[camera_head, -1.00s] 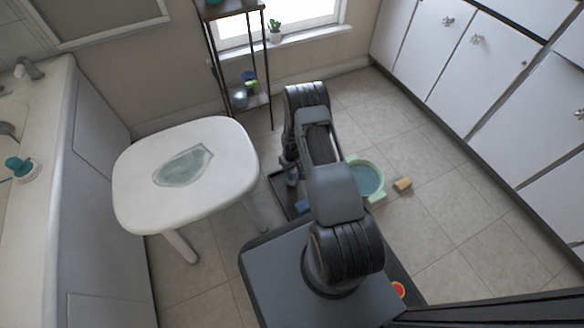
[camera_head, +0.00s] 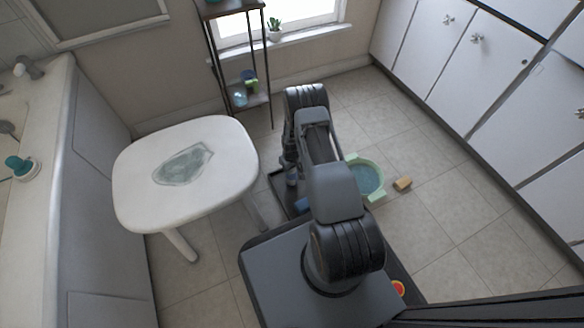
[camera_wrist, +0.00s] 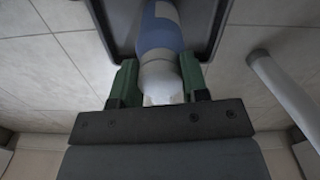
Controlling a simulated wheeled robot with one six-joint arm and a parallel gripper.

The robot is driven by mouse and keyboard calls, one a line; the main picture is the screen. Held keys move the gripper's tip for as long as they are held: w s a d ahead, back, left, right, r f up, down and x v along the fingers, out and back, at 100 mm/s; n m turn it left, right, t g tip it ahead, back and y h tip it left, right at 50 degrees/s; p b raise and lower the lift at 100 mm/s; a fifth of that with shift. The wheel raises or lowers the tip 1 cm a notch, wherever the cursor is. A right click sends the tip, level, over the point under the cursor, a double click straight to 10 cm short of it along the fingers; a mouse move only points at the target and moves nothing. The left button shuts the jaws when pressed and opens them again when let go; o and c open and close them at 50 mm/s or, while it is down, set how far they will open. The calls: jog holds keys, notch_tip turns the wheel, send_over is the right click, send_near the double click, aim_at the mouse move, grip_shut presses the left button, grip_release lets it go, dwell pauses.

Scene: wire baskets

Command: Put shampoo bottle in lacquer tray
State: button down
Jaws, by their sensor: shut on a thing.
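The shampoo bottle has a blue body (camera_wrist: 160,28) and a pale cap end. My gripper (camera_wrist: 160,80) is shut on the cap end, with a green finger on each side. The bottle lies along the dark lacquer tray (camera_wrist: 207,35) in the wrist view, within its rim outline. I cannot tell whether it touches the tray's floor. In the head view the tray (camera_head: 277,190) is on the floor beside my arm, partly hidden by it. A blue part of the bottle (camera_head: 302,205) shows there.
A white table (camera_head: 225,165) with a glassy mat stands left of the tray; its leg (camera_wrist: 285,90) is close by. A green basin (camera_head: 367,178) and a tan block (camera_head: 403,184) are on the floor to the right. A shelf stand (camera_head: 240,60) is behind.

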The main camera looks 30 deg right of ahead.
jog(key=c, duration=0.5)
grip_release()
jog(key=shift+c, duration=0.2)
jog(key=shift+r, duration=0.2)
jog(key=shift+r+p, duration=3.2)
jog(key=shift+r, duration=1.1)
notch_tip(320, 180, up, 14)
jog(key=p, duration=0.5)
jog(key=shift+f, duration=0.1)
